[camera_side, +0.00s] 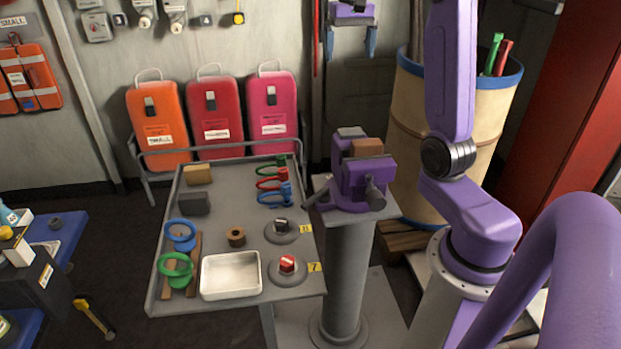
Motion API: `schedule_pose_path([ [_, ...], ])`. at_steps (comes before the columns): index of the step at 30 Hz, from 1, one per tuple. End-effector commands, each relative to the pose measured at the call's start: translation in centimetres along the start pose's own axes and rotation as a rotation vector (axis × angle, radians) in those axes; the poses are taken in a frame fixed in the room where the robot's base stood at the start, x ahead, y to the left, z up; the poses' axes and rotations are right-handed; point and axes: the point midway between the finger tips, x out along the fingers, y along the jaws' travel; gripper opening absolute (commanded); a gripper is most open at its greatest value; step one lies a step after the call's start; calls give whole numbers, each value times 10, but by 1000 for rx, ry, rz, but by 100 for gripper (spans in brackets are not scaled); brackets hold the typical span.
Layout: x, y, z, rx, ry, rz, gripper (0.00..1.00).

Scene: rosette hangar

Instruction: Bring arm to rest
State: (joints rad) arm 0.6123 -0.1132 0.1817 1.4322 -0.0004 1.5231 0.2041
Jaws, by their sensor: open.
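My gripper (350,55) shows at the top of the side view, pointing down. Its two blue fingers are wide apart with nothing between them. It hangs in front of the back wall in the picture, above the purple vise (374,184), clear of it and of the table. My purple arm rises at the right and leaves the picture at the top, so the links between it and the gripper are hidden.
The vise holds a brown block (366,147) on a grey pedestal (345,265). A grey table (222,225) at left carries a white tray (231,292), coloured rings, shackles and two knobs. A tan drum (400,130) stands behind my arm.

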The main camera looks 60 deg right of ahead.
Motion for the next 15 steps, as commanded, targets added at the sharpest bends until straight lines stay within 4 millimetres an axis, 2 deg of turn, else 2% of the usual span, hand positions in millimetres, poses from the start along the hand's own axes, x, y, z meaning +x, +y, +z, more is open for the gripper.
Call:
schedule_pose_path([
  [6,17,-63,43,-260,1,-2,100],
  [11,32,-99,85,-457,4,-4,100],
  [15,45,-123,126,-631,6,-7,100],
])
